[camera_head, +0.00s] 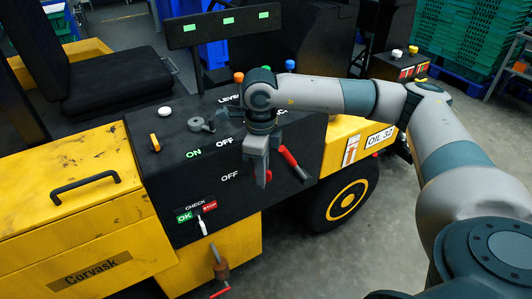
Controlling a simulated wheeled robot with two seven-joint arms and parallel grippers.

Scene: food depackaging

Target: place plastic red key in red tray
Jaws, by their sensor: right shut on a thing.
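My right gripper (261,180) points down in front of the dark control panel of a yellow vehicle. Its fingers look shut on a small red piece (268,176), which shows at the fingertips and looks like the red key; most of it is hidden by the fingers. I cannot tell whether it touches the panel. A red bar with a dark end (291,158) slants just right of the gripper. No red tray can be made out. My left gripper is not in view.
The panel (215,165) carries a grey knob (195,124), an orange knob (155,142) and a white knob (165,112). A red-handled valve (220,270) hangs below. Green crates (465,40) stand at back right. Grey floor lies clear right of the wheel (347,199).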

